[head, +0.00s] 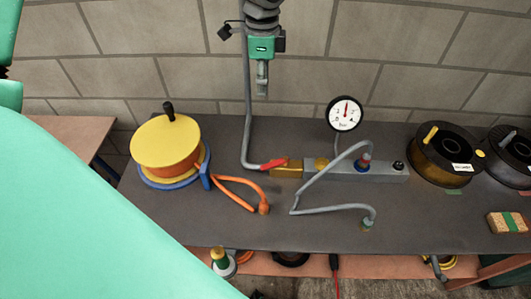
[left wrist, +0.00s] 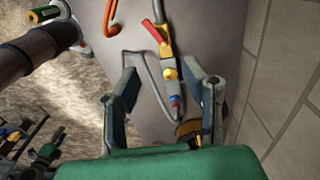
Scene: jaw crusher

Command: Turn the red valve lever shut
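The red valve lever (head: 273,164) sits on the brass valve (head: 287,171) at the left end of the grey block on the bench. The lever is tilted slightly from the pipe's line. The lever also shows in the left wrist view (left wrist: 154,34), at the top middle. My left gripper (head: 262,90) hangs at the top middle of the head view, in front of the wall and apart from the lever. In the left wrist view its two fingers (left wrist: 163,70) are spread, with nothing held between them. My right gripper is not in view.
The grey block (head: 375,172) carries a yellow knob and a looping hose. A round gauge (head: 345,113) stands behind it. A yellow-topped reel (head: 165,143) and an orange hose (head: 240,185) are to the left. Dark reels (head: 447,154) and a sponge (head: 507,222) lie right. A vertical pipe (head: 247,120) rises behind.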

